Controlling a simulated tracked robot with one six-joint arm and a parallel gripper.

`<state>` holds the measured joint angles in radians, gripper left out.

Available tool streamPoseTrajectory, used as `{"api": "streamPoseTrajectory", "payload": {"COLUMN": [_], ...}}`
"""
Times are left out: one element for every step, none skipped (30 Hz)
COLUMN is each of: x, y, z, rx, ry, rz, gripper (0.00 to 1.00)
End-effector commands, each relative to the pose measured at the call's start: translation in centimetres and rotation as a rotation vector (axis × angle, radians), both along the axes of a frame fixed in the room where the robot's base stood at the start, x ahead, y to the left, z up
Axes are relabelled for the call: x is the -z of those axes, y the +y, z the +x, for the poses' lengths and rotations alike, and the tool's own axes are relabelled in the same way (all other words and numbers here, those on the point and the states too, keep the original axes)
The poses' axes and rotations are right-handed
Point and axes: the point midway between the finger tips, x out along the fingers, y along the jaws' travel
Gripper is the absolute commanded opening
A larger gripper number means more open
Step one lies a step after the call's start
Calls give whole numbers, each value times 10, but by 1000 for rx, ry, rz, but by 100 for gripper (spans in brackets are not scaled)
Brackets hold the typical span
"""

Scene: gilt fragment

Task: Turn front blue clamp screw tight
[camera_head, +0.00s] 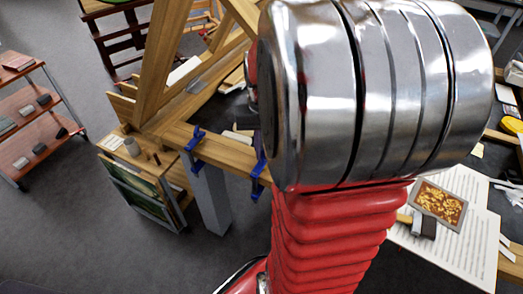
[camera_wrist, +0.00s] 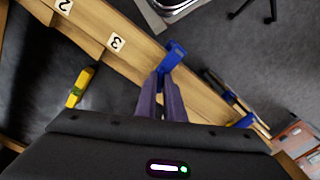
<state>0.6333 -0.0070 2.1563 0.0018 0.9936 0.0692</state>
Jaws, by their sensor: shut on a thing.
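Two blue clamps sit on a wooden beam (camera_head: 225,157) in the head view. The near one (camera_head: 258,177) is partly beside my red arm and the far one (camera_head: 194,139) is farther left. In the wrist view, my gripper (camera_wrist: 163,80) has its dark fingers close together at a blue clamp (camera_wrist: 174,54) on the beam edge, shut on its screw end. The screw itself is hidden between the fingertips. The other blue clamp (camera_wrist: 243,121) shows at lower right. My gripper is hidden behind my arm in the head view.
Number tags 3 (camera_wrist: 116,42) and 2 (camera_wrist: 64,5) mark the wood. A yellow-handled tool (camera_wrist: 80,88) lies on the dark surface. A shelf cart (camera_head: 38,115) stands far left. A gilt panel (camera_head: 440,203) lies on white sheets at right.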

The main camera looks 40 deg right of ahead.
Motion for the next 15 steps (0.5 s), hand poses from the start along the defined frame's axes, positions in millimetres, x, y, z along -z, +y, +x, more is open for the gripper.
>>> {"api": "streamPoseTrajectory", "payload": {"x": [0, 0, 0, 0, 0, 0, 0, 0, 0, 0, 0, 0, 0, 0, 0], "y": [-1, -1, -1, -1, -1, -1, -1, -1, -1, -1, -1, -2, -2, -2, -2], "z": [0, 0, 0, 0, 0, 0, 0, 0, 0, 0, 0, 0, 0, 0, 0], "rx": [31, 53, 82, 104, 124, 150, 170, 188, 211, 227, 241, 259, 269, 280, 291], "ry": [0, 0, 0, 0, 0, 0, -1, -1, 0, 0, 0, 0, -1, -1, -1], "rz": [-3, -3, -3, -3, -3, -3, -4, -4, -4, -4, -4, -4, -5, -5, -5], "gripper": [0, 0, 0, 0, 0, 0, 0, 0, 0, 0, 0, 0, 0, 0, 0]}}
